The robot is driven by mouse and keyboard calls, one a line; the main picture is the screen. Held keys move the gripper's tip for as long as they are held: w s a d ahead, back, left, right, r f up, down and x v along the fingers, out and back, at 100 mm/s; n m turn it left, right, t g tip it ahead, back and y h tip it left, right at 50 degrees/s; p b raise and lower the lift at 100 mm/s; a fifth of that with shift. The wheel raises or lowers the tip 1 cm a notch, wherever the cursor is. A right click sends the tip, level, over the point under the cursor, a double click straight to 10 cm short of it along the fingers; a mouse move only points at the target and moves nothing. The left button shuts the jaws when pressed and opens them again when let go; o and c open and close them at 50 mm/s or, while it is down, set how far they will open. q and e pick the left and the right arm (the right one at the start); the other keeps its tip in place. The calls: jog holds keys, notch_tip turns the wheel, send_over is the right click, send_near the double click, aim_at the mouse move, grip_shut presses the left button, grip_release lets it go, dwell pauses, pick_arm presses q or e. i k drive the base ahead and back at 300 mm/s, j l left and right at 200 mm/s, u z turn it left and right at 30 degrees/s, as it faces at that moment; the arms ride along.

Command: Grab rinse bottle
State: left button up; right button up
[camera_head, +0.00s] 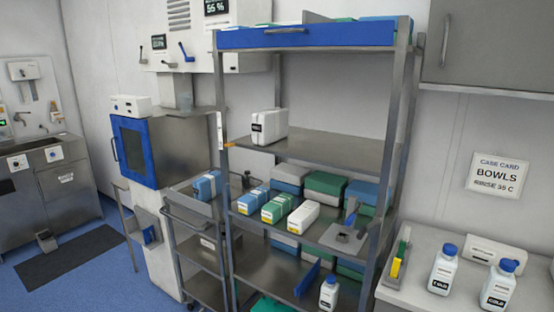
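Two white bottles with blue caps and dark labels stand upright on the counter at the right: one bottle (443,270) on the left and one bottle (498,286) nearer the right edge. The right one's label seems to read "COLD"; the left one's is too small to read surely. A smaller white bottle (328,293) with a blue cap stands on a low shelf of the rack. I cannot tell which is the rinse bottle. Neither of my grippers is in view.
A sign (497,175) reads "BOWLS RINSE 35 C". A white box (497,252) and a yellow-green holder (400,259) share the counter. Blue floor (85,282) is open at left.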

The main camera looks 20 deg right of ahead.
aim_at(444, 268)
jog(key=z, duration=1.65)
